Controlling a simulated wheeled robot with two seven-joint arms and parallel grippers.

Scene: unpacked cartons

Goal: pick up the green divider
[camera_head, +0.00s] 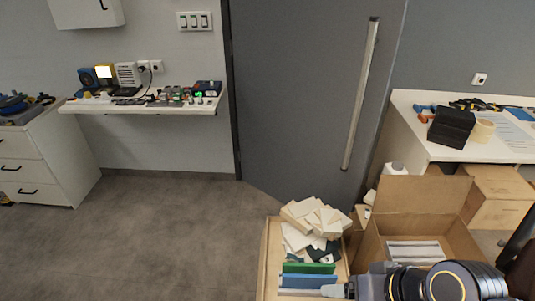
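The green divider (308,268) is a thin upright strip across the near part of a tan open box (264,268) at the bottom of the head view. My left gripper is not in view.
Cream blocks (316,216) are heaped at the far end of the box, with dark green pieces near them. An open carton (456,232) with grey slats stands at right. A white table (500,152) is behind it. The floor at left is clear.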

